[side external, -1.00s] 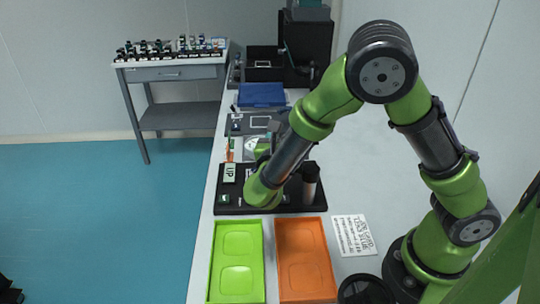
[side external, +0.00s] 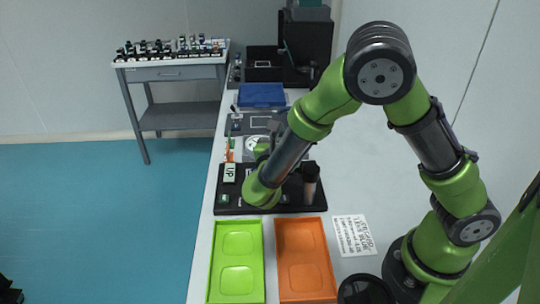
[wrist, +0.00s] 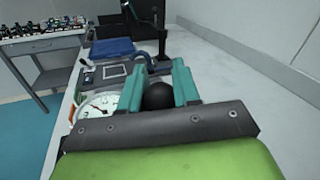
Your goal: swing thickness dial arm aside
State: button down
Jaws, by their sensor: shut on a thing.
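The thickness dial (side external: 251,143) has a round white face and stands on the bench just beyond my wrist in the side view. In the wrist view its face (wrist: 98,108), with a dark needle, shows at the left of my fingers, partly cut off by my gripper body. My gripper (wrist: 158,80) has teal fingers. It is shut on a round black knob (wrist: 158,97) that sits between them. Whether the knob joins the dial arm is hidden by my gripper. In the side view my fingers are mostly hidden behind my wrist.
A black board (side external: 313,208) with an upright dark post lies under my forearm. A green tray (side external: 214,270) and an orange tray (side external: 331,285) lie in front. A blue case (side external: 262,95) and a dark machine (side external: 307,45) stand farther back.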

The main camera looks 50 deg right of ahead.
jog(key=s+d+m+g, duration=0.2)
jog(key=m+g, duration=0.4)
jog(key=g, duration=0.3)
jog(key=s+d+m+g+y, duration=0.1)
jog(key=s+d+m+g, duration=0.2)
jog(key=g, duration=0.5)
jog(key=shift+d+m+g, duration=0.4)
jog(key=shift+d+m, duration=0.45)
jog(key=shift+m, duration=0.55)
jog(key=shift+s+d, duration=0.1)
jog(key=c, duration=0.8)
grip_release()
jog(key=v, duration=1.2)
jog(key=shift+r, duration=0.1)
